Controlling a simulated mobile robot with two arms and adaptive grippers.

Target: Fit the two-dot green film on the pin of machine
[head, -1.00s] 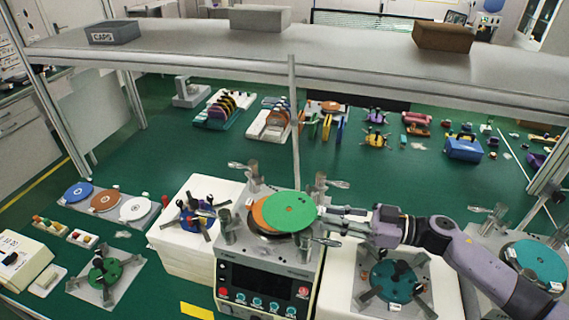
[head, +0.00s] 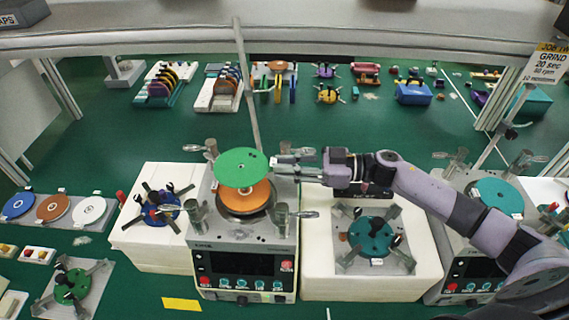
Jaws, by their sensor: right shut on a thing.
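A green film disc (head: 242,167) is held at its right edge by my right gripper (head: 277,164), which is shut on it. The film is above and a little behind the orange disc (head: 246,199) on the platen of the middle machine (head: 245,258). The film covers the far part of the orange disc and hides the pin. I cannot tell how high above the platen it is. My left gripper is not in view.
Clamp posts with levers (head: 199,215) stand around the platen. A pole (head: 247,90) rises behind it. A white block with a teal fixture (head: 373,236) is to the right, another with a blue fixture (head: 158,210) to the left. A shelf (head: 320,38) crosses above.

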